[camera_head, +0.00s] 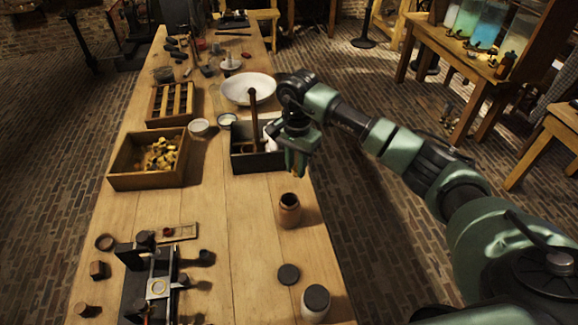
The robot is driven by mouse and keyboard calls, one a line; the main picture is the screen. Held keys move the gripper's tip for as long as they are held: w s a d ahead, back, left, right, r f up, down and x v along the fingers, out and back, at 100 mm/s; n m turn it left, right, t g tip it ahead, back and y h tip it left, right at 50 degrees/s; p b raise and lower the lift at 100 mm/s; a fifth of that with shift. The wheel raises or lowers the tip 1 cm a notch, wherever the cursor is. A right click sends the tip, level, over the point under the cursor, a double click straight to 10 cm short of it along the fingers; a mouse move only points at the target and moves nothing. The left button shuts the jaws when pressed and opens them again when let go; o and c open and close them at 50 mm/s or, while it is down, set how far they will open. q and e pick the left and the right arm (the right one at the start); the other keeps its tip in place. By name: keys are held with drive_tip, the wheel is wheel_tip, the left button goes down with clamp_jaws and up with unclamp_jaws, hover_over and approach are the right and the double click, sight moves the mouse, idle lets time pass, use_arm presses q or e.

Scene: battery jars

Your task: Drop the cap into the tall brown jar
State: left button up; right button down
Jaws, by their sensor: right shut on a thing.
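The tall brown jar (289,212) stands upright on the wooden table near its right edge, with its dark mouth open at the top. My right gripper (296,166) points down, above and beyond the jar in the picture, beside the dark box. It is shut on the cap, which is mostly hidden by the fingers; only a small orange-brown bit shows at the tips. The gripper and jar are apart. My left gripper is not in view.
A dark box (242,162) with a mallet-like handle and a white bowl (262,79) stand behind. A wooden box (118,171) holds yellow pieces. A dark disc (289,274) and a pale jar with dark top (309,316) are in front. Bare table lies left of the brown jar.

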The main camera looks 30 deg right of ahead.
sight(296, 174)
drive_tip(key=shift+a+f, duration=0.15)
drive_tip(key=shift+f, duration=0.4)
wheel_tip(296, 174, down, 4)
drive_tip(key=shift+r+b, duration=0.1)
drive_tip(key=shift+b, duration=0.9)
drive_tip(key=shift+f, duration=0.35)
drive_tip(key=c, duration=1.2)
unclamp_jaws()
drive_tip(key=shift+o, duration=0.2)
drive_tip(key=shift+r, duration=0.1)
